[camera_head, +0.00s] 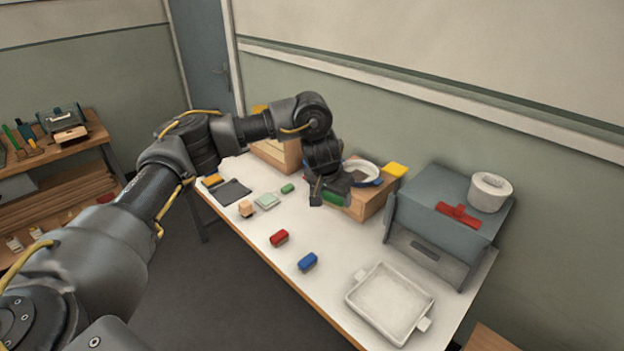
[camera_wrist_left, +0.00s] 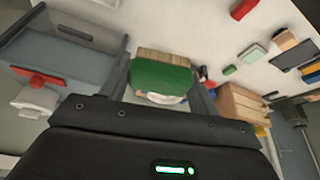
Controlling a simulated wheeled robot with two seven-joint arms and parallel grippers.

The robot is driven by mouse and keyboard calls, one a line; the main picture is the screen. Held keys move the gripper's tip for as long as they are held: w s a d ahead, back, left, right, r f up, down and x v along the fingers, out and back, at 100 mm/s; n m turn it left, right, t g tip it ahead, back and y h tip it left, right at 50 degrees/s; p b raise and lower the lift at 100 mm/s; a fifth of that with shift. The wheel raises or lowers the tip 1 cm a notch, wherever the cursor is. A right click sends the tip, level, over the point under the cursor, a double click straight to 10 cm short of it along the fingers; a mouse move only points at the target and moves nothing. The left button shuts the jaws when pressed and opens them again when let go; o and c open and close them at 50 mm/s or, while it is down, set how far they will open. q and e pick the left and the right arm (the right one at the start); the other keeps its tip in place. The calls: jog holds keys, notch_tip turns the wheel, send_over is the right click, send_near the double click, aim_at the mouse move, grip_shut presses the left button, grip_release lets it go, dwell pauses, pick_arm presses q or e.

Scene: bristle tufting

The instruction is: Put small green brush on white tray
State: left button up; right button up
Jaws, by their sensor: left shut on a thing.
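My left gripper (camera_head: 331,196) is over the table, near the wooden box at the back. It is shut on a green brush (camera_head: 333,199), which is mostly hidden by the fingers in the head view. In the left wrist view the green brush (camera_wrist_left: 161,77) shows as a green block with a tan wooden-looking part behind it, between the two fingers. The white tray (camera_head: 388,303) lies empty at the near right of the table, to the right of and apart from the gripper. My right gripper is in neither view.
A grey box (camera_head: 432,255) with a red piece (camera_head: 458,215) and white pot (camera_head: 490,191) on top stands behind the tray. A red block (camera_head: 279,238) and blue block (camera_head: 307,262) lie left of the tray. A small green block (camera_head: 288,188) lies farther back.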

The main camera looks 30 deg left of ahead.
pick_arm(q)
jog(key=s+d+r+m+g+h, duration=0.1)
jog(key=s+d+r+m+h, duration=0.15)
jog(key=s+d+m, duration=0.6)
jog(key=s+a+f+m+b, duration=0.1)
jog(key=s+a+f+b, duration=0.2)
jog(key=s+f+b, duration=0.3)
jog(key=s+f, duration=0.2)
jog(key=s, duration=0.2)
jog(key=shift+s+a+m+g+h, duration=0.15)
jog(key=shift+a+m+g+h, duration=0.2)
jog(key=shift+a+g, duration=0.05)
